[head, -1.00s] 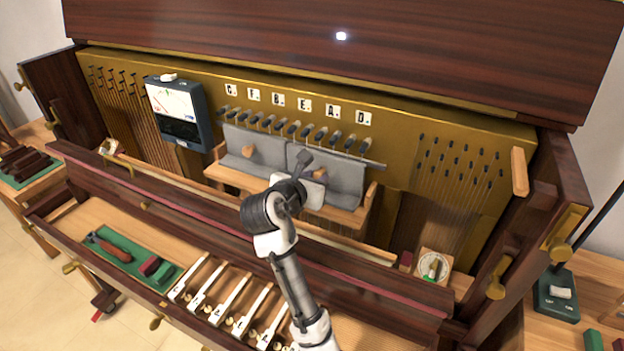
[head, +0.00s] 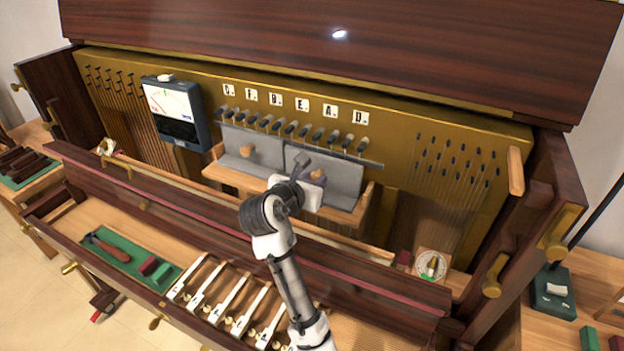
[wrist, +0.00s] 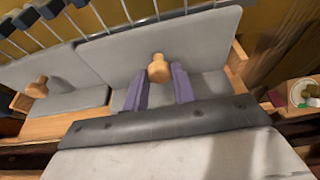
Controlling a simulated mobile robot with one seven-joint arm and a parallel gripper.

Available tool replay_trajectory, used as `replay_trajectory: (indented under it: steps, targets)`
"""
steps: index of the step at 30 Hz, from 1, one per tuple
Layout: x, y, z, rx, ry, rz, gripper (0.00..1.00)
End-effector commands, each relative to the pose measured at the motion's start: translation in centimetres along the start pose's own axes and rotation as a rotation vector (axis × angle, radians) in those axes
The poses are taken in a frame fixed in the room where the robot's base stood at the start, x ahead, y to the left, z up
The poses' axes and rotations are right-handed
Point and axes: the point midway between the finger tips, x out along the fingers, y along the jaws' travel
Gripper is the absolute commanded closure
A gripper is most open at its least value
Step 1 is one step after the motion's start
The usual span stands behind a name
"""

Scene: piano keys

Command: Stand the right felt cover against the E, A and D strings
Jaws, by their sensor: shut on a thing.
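The right felt cover (head: 345,185) is a grey panel with a wooden knob (wrist: 159,68). Its back part stands upright in front of the strings below the E, A and D labels, and a grey part lies at its foot. Whether it touches the strings is unclear. My gripper (head: 312,172) is at the knob, with its purple fingers on either side of it in the wrist view (wrist: 160,74), shut on the cover's knob. My wrist hides part of the cover in the head view. The left felt cover (head: 262,150) stands beside it with its own knob (head: 247,151).
Both covers rest on a wooden shelf (head: 225,175) with raised ends. A meter (head: 175,110) hangs at the left. A row of black-tipped tuning pins (head: 290,128) runs above the covers. A dark rail (head: 380,270) crosses in front, above the white keys (head: 232,300).

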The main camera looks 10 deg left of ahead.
Motion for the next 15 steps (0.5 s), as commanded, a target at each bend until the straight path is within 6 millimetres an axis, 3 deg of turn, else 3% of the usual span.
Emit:
replay_trajectory:
  steps: [15]
  targets:
    - [0.39,0.00,0.29,0.001,-0.002,0.000,1.00]
